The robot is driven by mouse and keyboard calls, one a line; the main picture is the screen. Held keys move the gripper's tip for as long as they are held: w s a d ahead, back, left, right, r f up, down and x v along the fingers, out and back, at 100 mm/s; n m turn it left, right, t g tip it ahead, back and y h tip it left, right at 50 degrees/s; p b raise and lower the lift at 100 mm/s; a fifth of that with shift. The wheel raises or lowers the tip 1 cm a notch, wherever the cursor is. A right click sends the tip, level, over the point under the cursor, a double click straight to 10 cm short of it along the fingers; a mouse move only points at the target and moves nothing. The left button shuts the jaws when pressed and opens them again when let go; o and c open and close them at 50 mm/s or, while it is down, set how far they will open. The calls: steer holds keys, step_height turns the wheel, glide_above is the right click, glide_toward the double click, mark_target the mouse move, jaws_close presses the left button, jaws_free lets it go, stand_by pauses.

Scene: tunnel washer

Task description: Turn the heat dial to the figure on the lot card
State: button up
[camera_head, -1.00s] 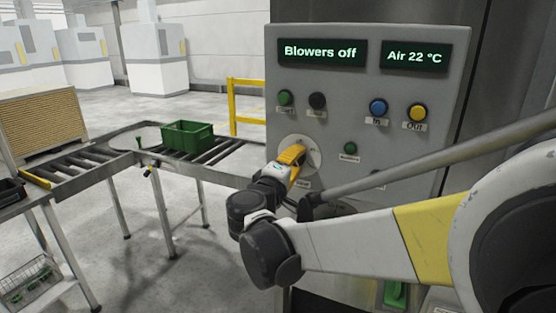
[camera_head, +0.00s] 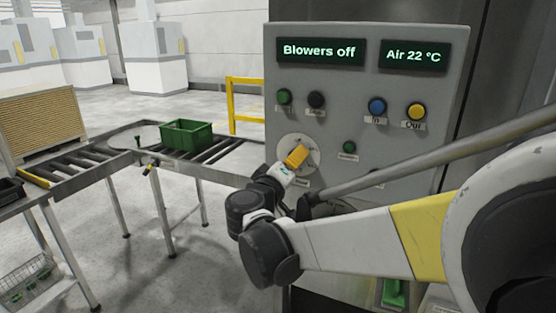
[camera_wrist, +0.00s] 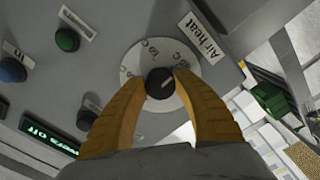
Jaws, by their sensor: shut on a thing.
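The heat dial is a round white disc (camera_head: 313,163) on the grey control panel, partly covered by my gripper (camera_head: 298,155). In the wrist view the dial (camera_wrist: 135,58) has printed marks too small to read surely, a black centre knob (camera_wrist: 160,83) with a pale pointer line, and an "Air heat" label (camera_wrist: 198,38) beside it. My yellow-orange fingers (camera_wrist: 161,79) are closed on opposite sides of the knob. Displays read "Blowers off" (camera_head: 320,52) and "Air 22 °C" (camera_head: 413,56). I see no readable lot card.
Green, black, blue and yellow buttons (camera_head: 416,112) sit above the dial, and a small green one (camera_head: 349,147) to its right. A roller conveyor (camera_head: 92,160) with a green crate (camera_head: 187,137) stands left. A yellow rail (camera_head: 232,106) stands behind.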

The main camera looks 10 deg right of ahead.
steer(key=o, duration=1.2)
steer(key=v, duration=1.2)
